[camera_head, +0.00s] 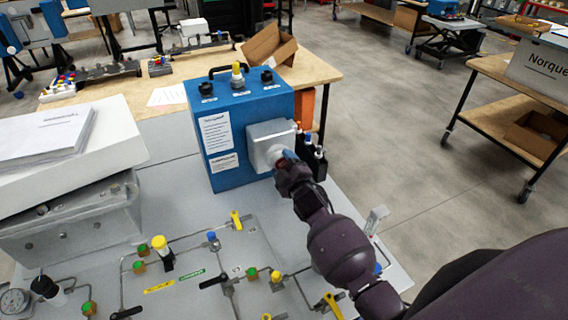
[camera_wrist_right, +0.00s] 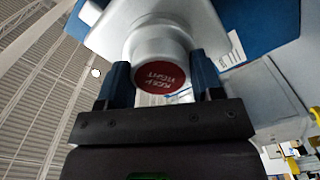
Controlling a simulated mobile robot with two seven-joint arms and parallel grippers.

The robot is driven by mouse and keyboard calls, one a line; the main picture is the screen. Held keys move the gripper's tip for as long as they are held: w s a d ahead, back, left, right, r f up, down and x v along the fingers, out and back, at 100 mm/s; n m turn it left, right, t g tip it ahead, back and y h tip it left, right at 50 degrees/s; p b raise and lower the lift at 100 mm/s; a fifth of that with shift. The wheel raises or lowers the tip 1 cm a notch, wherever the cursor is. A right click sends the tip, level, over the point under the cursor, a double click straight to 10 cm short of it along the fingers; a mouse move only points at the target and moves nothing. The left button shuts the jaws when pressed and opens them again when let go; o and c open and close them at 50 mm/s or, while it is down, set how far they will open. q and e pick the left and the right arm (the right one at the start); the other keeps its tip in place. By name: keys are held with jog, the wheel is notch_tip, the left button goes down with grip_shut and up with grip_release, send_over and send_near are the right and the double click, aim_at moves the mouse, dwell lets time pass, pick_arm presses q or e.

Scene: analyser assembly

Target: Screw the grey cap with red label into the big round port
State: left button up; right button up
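The blue analyser box (camera_head: 238,150) stands on the grey bench. A light grey square housing (camera_head: 270,132) sticks out from its right part. The grey cap (camera_wrist_right: 160,45) with its red label sits at the face of this housing, its label turned towards my wrist. In the head view only a pale round bit of the cap (camera_head: 275,152) shows. My right gripper (camera_head: 287,158) is at the cap, with one blue-tipped finger on each side and seemingly touching it. The port's opening is hidden behind the cap. My left gripper is out of view.
Pipes and valves with yellow, green and blue parts, such as a yellow knob (camera_head: 160,244), spread over the bench in front. Dark fittings with coloured tops (camera_head: 314,158) stand just right of the housing. A white block with papers (camera_head: 45,135) is at left.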

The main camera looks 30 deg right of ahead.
jog(key=shift+o, duration=1.4)
